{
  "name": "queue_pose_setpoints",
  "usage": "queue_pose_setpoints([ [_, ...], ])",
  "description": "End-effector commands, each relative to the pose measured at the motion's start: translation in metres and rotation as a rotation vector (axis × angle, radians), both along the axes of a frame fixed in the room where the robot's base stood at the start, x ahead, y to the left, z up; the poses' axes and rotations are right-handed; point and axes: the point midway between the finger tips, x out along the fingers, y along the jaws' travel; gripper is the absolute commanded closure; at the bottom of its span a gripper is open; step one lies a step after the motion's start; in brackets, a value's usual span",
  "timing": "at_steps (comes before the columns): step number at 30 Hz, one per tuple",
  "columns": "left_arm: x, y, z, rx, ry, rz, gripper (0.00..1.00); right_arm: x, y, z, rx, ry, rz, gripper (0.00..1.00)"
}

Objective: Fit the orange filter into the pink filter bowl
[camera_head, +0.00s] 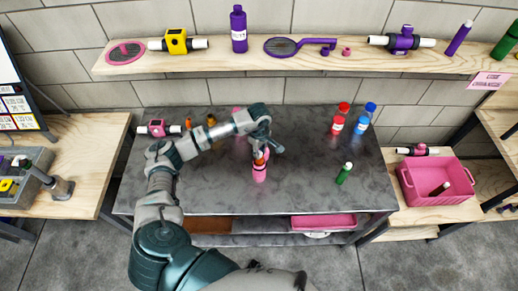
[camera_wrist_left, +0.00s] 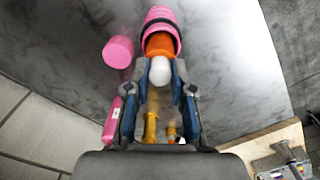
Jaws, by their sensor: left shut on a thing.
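The pink filter bowl (camera_head: 260,173) stands upright near the middle of the grey metal table. It also shows at the top of the left wrist view (camera_wrist_left: 162,18), with a dark band near its rim. The orange filter (camera_wrist_left: 160,44) has a white end and lines up with the bowl's mouth. Its far end appears to be inside the rim; how deep, I cannot tell. My left gripper (camera_head: 262,147) is above the bowl, shut on the filter, with its fingers (camera_wrist_left: 160,75) on both sides of the white end. My right gripper is not in view.
A loose pink cylinder (camera_wrist_left: 118,52) stands beside the bowl. Red (camera_head: 338,120) and blue (camera_head: 363,119) bottles and a green cylinder (camera_head: 344,173) stand right on the table. A pink housing (camera_head: 157,128) is at back left. A pink crate (camera_head: 436,185) is at right. The table's front right is clear.

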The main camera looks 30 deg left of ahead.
Motion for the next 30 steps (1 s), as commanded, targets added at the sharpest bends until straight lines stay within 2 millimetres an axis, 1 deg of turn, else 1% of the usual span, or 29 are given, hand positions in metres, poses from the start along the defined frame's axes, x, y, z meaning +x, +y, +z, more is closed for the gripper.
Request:
queue_pose_setpoints([
  [1, -0.0001, 0.0001, -0.0043, -0.001, 0.0, 0.0, 1.0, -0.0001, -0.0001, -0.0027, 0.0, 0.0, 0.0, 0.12],
  [4, -0.0001, 0.0005, -0.0074, -0.001, 0.0, 0.0, 1.0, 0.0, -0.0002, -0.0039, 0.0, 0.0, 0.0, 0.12],
  [13, 0.0, 0.0009, -0.008, -0.001, -0.001, 0.001, 1.0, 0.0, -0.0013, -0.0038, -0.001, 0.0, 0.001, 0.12],
  [14, -0.0001, 0.0009, -0.008, -0.001, 0.0, 0.001, 0.74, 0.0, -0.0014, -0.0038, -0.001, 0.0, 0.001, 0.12],
  [15, 0.0, 0.0009, -0.008, -0.001, 0.0, 0.001, 0.64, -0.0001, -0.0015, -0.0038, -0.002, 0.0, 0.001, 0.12],
  [17, 0.0, 0.0009, -0.008, -0.001, 0.0, 0.001, 0.49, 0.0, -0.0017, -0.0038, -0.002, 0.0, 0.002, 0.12],
  [18, 0.0, 0.0009, -0.008, -0.001, 0.0, 0.001, 0.48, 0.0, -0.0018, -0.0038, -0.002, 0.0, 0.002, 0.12],
  [30, 0.0, 0.0006, -0.0079, -0.001, 0.0, 0.0, 0.48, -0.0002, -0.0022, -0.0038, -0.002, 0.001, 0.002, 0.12],
])
